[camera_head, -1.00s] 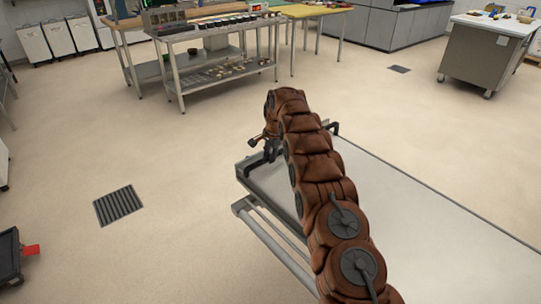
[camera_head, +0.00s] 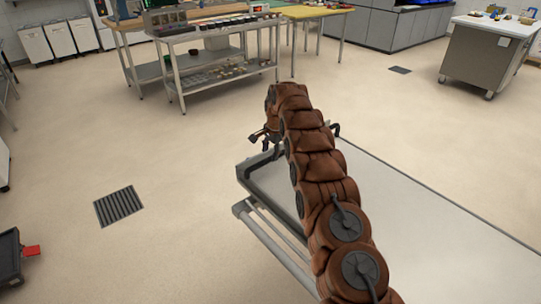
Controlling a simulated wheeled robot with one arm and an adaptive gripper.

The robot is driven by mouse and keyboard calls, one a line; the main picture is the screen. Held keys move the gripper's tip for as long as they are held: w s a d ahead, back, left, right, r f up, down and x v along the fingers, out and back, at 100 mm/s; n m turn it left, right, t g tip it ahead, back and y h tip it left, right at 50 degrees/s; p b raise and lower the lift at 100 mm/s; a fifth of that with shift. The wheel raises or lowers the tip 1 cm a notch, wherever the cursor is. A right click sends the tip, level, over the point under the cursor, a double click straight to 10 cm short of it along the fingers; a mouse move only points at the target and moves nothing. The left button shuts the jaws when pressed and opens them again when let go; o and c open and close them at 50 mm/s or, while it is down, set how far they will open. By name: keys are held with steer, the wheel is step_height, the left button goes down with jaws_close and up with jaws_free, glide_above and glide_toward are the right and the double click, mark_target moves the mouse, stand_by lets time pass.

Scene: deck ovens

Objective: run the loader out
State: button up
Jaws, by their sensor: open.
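The loader (camera_head: 395,215) is a long flat pale bed with a grey frame, running from the middle of the view to the lower right. A dark handle bar stands at its far end; its right end (camera_head: 335,130) shows, and my brown segmented arm hides its middle. My gripper (camera_head: 262,138) is at the far end of the loader, by the left part of the handle. Its dark fingers stick out left of the arm and are open. Whether they touch or surround the handle cannot be told.
A steel table with trays (camera_head: 220,75) stands beyond the loader. A steel cabinet (camera_head: 482,55) is at the upper right. A floor drain (camera_head: 118,205) lies to the left, and a dark cart with a red tag (camera_head: 32,251) is at the lower left. The floor between is clear.

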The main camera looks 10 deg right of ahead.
step_height(320, 180, up, 9)
steer(key=s, duration=0.1)
steer(key=shift+s+d+r, duration=0.2)
steer(key=shift+s+d, duration=0.15)
steer(key=shift+d, duration=0.1)
